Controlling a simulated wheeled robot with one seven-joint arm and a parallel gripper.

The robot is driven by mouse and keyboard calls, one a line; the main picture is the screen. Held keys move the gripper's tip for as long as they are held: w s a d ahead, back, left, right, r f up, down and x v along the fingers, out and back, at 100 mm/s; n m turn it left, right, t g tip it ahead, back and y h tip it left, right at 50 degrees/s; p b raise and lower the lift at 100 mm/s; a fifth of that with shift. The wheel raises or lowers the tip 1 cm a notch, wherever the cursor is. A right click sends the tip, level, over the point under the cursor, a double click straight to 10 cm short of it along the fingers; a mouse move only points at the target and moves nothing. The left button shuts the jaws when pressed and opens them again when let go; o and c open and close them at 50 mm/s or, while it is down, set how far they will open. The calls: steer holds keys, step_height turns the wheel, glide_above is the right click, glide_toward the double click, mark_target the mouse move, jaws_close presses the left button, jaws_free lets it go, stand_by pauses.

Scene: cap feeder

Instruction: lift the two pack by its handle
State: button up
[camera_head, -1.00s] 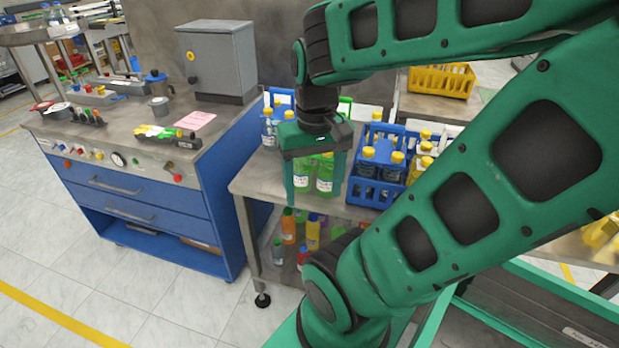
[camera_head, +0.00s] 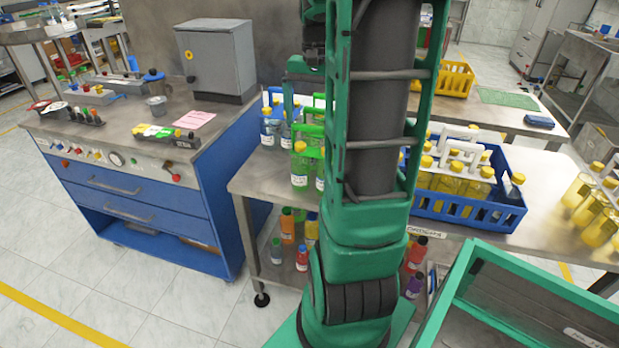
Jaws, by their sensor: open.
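A pack of green bottles with yellow caps (camera_head: 300,165) stands on the metal table, with a green handle part (camera_head: 311,130) above it. My arm hides its right side. Behind it to the left stands a pack of clear bottles with a blue handle (camera_head: 269,112). I cannot tell which pack the task means. My gripper (camera_head: 290,98) is open, above and behind the green bottles.
A blue crate (camera_head: 468,218) of yellow bottles with pale handles stands right of my arm. A grey box (camera_head: 216,60) stands on the blue workbench (camera_head: 150,196) at left. Coloured bottles fill the table's lower shelf.

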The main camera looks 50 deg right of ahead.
mark_target(314, 132)
steer(key=shift+s+a+f, duration=0.1)
steer(key=shift+a+f, duration=0.05)
steer(key=shift+f, duration=1)
steer(key=shift+s+a+f, duration=0.1)
steer(key=shift+f, duration=1)
steer(key=shift+s+a+f, duration=0.1)
steer(key=shift+a+f, duration=0.05)
steer(key=shift+f, duration=1)
steer(key=c, duration=1.7)
steer(key=shift+w+r, duration=0.1)
